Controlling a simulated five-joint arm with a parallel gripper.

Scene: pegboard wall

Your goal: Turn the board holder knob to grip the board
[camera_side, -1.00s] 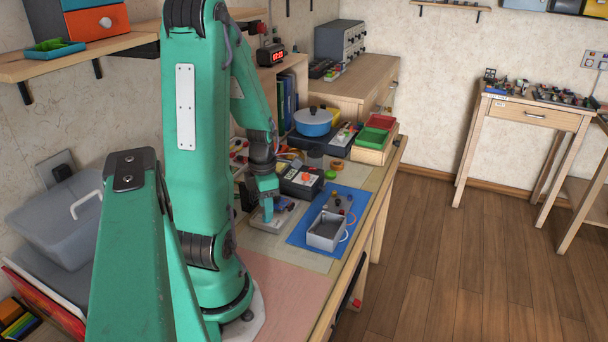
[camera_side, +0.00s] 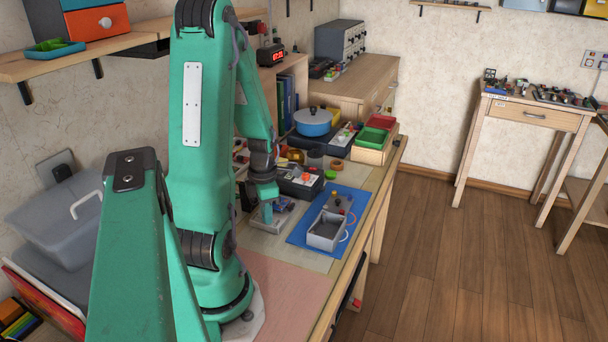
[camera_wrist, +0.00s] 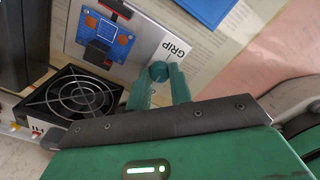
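The board holder (camera_wrist: 150,42) is a light plate marked GRIP, with dark clamp parts and a blue circuit board (camera_wrist: 112,42) on it in the wrist view. Its small round teal knob (camera_wrist: 158,71) sits beside the GRIP lettering. My gripper (camera_wrist: 159,74) has one finger on each side of the knob, and both appear to touch it. In the side view, my gripper (camera_side: 267,212) is low over the holder (camera_side: 285,214), which it partly hides. The board's contact with the clamp jaws is too small to judge.
A black fan box (camera_wrist: 72,98) stands left of my fingers in the wrist view. In the side view, a grey open box (camera_side: 326,231) sits on a blue mat (camera_side: 304,236) right of the holder. A pink mat (camera_side: 285,290) in front is clear.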

